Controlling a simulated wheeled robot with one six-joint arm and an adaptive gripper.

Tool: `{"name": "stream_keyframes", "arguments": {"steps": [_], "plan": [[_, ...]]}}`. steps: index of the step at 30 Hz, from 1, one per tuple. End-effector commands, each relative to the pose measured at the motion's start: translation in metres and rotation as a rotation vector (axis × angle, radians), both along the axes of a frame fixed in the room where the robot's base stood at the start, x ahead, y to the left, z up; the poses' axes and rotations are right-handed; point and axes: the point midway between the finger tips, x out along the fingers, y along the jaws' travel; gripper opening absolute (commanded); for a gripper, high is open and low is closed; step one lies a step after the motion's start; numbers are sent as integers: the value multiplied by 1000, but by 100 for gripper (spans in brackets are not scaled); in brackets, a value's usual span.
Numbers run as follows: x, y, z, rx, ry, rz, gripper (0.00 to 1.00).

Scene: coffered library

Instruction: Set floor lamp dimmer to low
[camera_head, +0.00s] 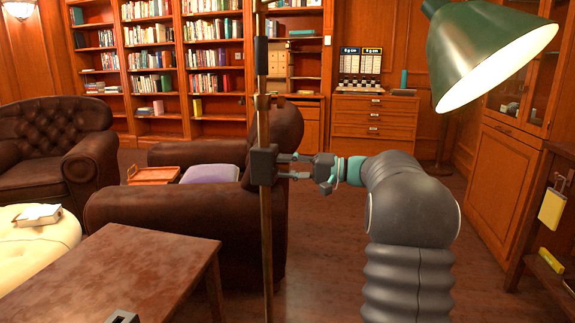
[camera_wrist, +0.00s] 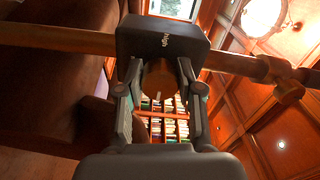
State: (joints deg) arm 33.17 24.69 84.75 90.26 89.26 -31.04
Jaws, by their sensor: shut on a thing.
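A slim brass lamp pole (camera_head: 264,225) stands upright in front of a leather armchair. A dark dimmer box (camera_head: 262,165) is fixed on it. In the wrist view the dimmer box (camera_wrist: 150,32) carries the word "high", and the pole (camera_wrist: 60,40) crosses the picture. A round brown knob (camera_wrist: 160,82) sticks out from the box. My gripper (camera_head: 284,167) reaches the box from the right, its fingers on either side of the knob and shut on it. A lit green lampshade (camera_head: 478,48) hangs at top right; its link to the pole is out of view.
A wooden table (camera_head: 110,270) stands at front left, with a brown armchair (camera_head: 170,220) behind the pole. Bookshelves (camera_head: 155,60) and a drawer cabinet (camera_head: 374,118) line the back. A yellow tag (camera_head: 552,208) hangs at right. Floor is open between the armchair and right-hand cabinets.

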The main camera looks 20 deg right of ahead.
Motion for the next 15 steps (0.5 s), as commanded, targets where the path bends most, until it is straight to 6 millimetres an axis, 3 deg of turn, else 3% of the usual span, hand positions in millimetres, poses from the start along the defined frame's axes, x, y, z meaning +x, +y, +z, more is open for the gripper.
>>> {"name": "stream_keyframes", "arguments": {"steps": [12, 13, 15], "plan": [[0, 1, -1, 4, 7, 2, 1], [0, 1, -1, 4, 6, 2, 41], [0, 1, -1, 4, 6, 1, 59]]}}
